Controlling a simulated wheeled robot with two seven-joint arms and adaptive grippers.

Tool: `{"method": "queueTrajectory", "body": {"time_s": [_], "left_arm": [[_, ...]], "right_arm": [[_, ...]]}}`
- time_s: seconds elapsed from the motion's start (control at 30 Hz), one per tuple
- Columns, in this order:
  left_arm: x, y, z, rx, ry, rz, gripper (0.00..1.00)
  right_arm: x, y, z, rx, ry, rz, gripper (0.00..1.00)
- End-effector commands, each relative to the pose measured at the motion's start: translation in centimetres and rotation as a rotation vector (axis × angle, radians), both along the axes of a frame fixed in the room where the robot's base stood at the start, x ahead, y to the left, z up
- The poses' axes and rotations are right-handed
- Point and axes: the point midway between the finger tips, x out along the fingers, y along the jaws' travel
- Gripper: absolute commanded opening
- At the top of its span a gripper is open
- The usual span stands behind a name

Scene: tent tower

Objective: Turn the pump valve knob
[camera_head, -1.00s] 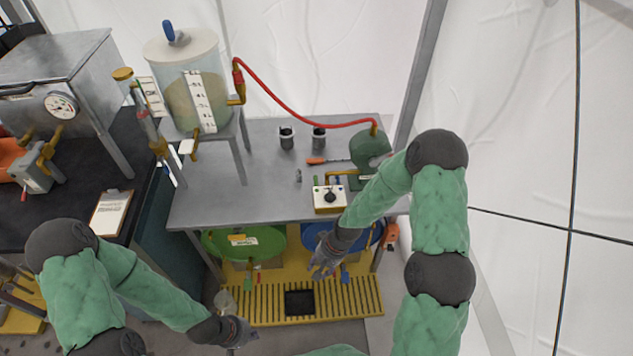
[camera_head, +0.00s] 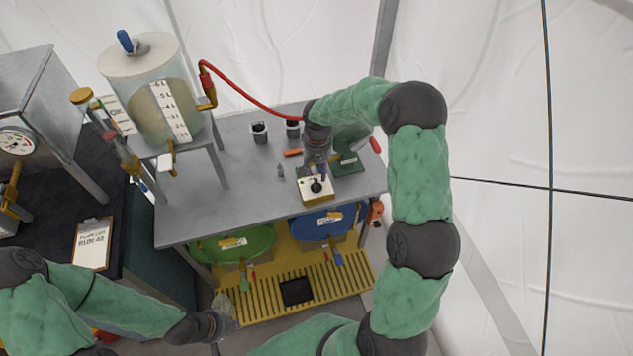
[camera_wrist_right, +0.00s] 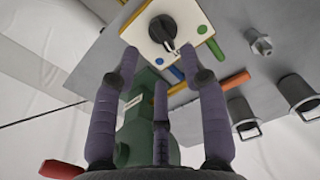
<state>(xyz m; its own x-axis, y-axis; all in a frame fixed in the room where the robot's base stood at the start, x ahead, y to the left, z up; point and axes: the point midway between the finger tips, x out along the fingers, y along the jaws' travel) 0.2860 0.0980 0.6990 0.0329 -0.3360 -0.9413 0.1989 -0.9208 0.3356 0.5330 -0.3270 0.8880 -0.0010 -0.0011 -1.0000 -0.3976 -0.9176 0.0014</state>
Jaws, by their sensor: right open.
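The knob (camera_head: 316,186) is a round black dial on a small cream control box (camera_head: 317,196) near the front of the grey table. My right gripper (camera_head: 316,168) is just above and behind the box in the head view. Its fingers are spread open and empty (camera_wrist_right: 165,70), pointing at the knob with a gap. The green pump (camera_head: 350,150) stands behind it, partly hidden by my right arm. My left gripper (camera_head: 222,318) is low at the left, its fingers unclear.
A clear tank (camera_head: 150,95) with a red hose (camera_head: 245,95) stands at the left of the table. Black cups (camera_head: 260,132), an orange-handled tool (camera_head: 292,153) and a small metal fitting (camera_head: 281,171) lie near the box. Green (camera_head: 235,245) and blue (camera_head: 322,224) drums sit below.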

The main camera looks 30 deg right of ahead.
Motion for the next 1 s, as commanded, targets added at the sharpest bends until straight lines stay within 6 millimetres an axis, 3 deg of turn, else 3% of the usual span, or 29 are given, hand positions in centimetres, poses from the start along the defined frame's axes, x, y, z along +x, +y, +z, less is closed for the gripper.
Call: {"method": "queueTrajectory", "body": {"time_s": [0.1,0.3,0.5,0.77,0.8,0.93,1.0], "left_arm": [[0.0,0.0,-0.7,0.000,0.000,0.000,0.00],[0.0,0.0,-1.3,0.000,0.000,0.000,0.00],[0.0,0.0,-1.5,0.000,-0.001,0.000,0.00],[0.0,0.0,-1.5,0.000,-0.001,0.000,0.00],[0.0,0.0,-1.5,0.000,-0.001,0.000,0.00],[0.0,0.0,-1.5,0.000,-0.001,0.000,0.00],[0.0,0.0,-1.5,0.000,-0.001,0.000,0.00]], "right_arm": [[-0.1,0.0,-2.5,0.001,0.003,-0.001,0.44],[0.0,0.0,-5.2,0.001,0.001,-0.001,0.44],[0.0,0.0,-6.3,0.001,0.001,0.000,0.44],[0.0,0.0,-6.4,0.002,-0.001,0.000,0.44],[0.0,0.0,-6.4,0.002,-0.001,0.000,0.41],[0.0,0.0,-6.4,0.002,-0.001,0.000,0.04],[0.0,0.0,-6.4,0.002,-0.001,0.000,0.00]]}}
